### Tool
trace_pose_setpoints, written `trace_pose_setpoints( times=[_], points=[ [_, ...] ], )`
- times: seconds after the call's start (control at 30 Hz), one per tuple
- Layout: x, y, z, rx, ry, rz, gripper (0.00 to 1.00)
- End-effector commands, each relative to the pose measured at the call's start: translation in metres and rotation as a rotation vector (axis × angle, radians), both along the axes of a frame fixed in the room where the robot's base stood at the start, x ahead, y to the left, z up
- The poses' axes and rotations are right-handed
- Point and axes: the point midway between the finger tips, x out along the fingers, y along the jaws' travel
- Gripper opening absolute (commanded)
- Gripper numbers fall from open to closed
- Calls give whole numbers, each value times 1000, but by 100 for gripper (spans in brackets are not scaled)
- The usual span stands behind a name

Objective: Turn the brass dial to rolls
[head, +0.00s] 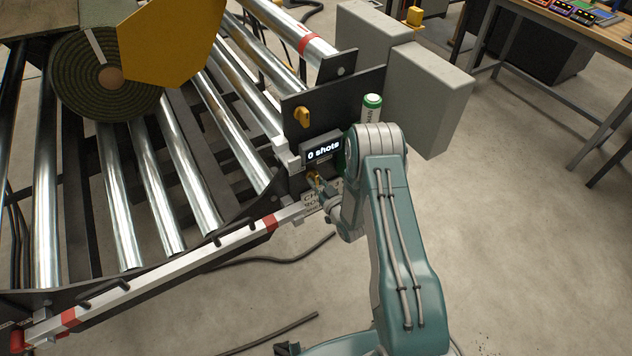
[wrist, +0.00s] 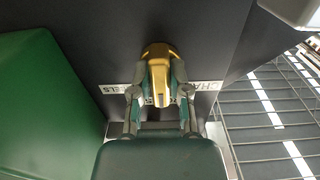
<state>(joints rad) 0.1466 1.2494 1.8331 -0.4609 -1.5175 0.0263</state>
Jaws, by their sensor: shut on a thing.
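The brass dial (wrist: 158,72) sits on a dark panel, and in the wrist view my gripper (wrist: 158,88) has one finger on each side of it, shut on it. A white label strip (wrist: 206,87) runs behind the dial; its lettering is upside down and partly covered, so I cannot read the dial's setting. In the head view my gripper (head: 317,184) reaches the panel just below a small display (head: 323,151) reading "0 shots". The dial there is small and mostly hidden by the fingers.
A second yellow knob (head: 303,117) sits higher on the panel (head: 335,98). Grey boxes (head: 430,98) are to the right. Steel rollers (head: 120,205) and a turf roll (head: 90,80) lie left. The floor at right is clear.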

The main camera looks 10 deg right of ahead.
Motion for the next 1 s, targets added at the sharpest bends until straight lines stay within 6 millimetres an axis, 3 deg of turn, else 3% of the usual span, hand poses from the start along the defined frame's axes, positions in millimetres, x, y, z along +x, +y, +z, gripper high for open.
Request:
trace_pose_setpoints(
  times=[0.3, 0.33, 0.4, 0.8, 1.0],
  points=[
    [1, 0, 2, 0, -5, -1, 0],
    [1, 0, 2, 0, -5, -1, 27],
    [1, 0, 2, 0, -5, -1, 57],
    [-2, -1, 0, 0, -1, 0, 57],
    [-28, -10, 0, 1, 3, -3, 57]
  ],
)
